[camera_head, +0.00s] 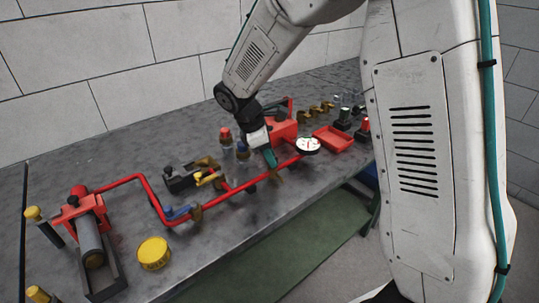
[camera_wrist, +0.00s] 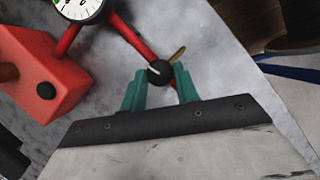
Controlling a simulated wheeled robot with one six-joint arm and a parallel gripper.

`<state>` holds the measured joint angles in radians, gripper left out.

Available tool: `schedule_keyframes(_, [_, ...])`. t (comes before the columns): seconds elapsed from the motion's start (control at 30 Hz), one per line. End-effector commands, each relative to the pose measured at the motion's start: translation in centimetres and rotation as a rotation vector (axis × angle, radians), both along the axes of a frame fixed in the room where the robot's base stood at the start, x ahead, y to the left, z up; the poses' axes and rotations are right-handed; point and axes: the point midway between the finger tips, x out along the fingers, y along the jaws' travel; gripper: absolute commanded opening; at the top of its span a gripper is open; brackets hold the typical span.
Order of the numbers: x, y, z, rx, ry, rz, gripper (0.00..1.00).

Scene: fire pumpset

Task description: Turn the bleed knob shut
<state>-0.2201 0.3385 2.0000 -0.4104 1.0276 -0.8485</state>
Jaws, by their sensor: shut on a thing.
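The bleed knob (camera_wrist: 159,72) is a small dark round knob with a white pointer line, on the red pipe (camera_wrist: 128,34). In the wrist view my gripper (camera_wrist: 161,78) has its two teal fingers on either side of the knob, shut on it. The pointer line lies slanted in the picture. A brass-coloured piece (camera_wrist: 178,54) sticks out just beyond the knob. In the head view my gripper (camera_head: 270,158) reaches down to the red pipe (camera_head: 233,190), left of the gauge, and hides the knob there.
A white dial gauge (camera_head: 308,145) stands close to the right of my gripper, with a red housing (camera_head: 283,131) behind. Bottles (camera_head: 226,140) and yellow-handled fittings (camera_head: 207,178) stand to the left.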

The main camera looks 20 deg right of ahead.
Motion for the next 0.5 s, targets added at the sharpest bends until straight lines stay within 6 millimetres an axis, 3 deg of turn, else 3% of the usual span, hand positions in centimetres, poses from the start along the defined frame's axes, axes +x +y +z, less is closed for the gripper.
schedule_keyframes(0.5, [0.44, -0.20, 0.00, 0.001, -0.001, -0.495, 0.08])
